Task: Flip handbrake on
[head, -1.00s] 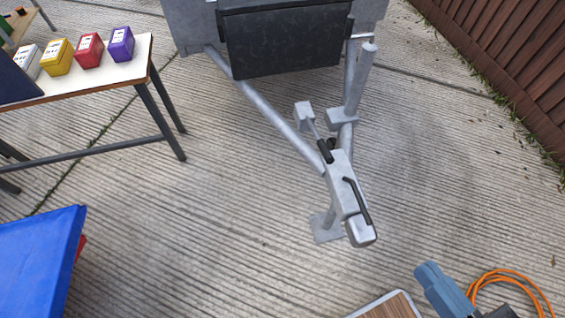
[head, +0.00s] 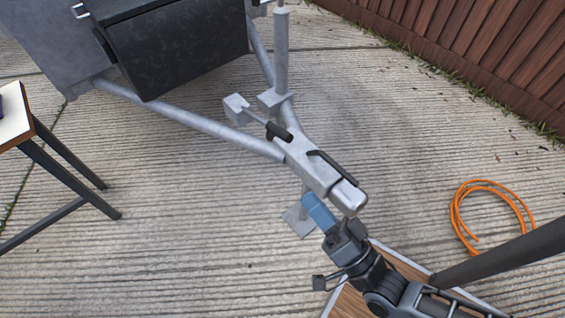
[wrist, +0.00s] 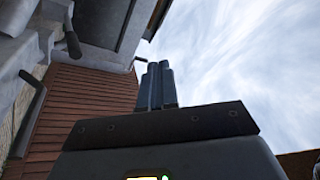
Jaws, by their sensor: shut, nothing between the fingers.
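The trailer's grey drawbar (head: 200,122) runs to a coupling head (head: 347,194) in the head view. A lever with a black grip (head: 279,132), which looks like the handbrake, lies low along the drawbar behind the coupling. A second black handle (head: 333,168) lies along the top of the coupling. My gripper (head: 309,202), with blue fingers, is in front of the coupling's near side, apart from the black grip. In the wrist view its fingers (wrist: 156,85) are together and empty, pointing up toward sky. Two dark handles show at the left there; I cannot tell which is which.
An upright post (head: 281,55) stands beside the drawbar, near the trailer's black box (head: 180,50). A table (head: 15,118) is at the left. An orange hose (head: 455,215) lies on the concrete at the right, before a wooden fence (head: 450,50).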

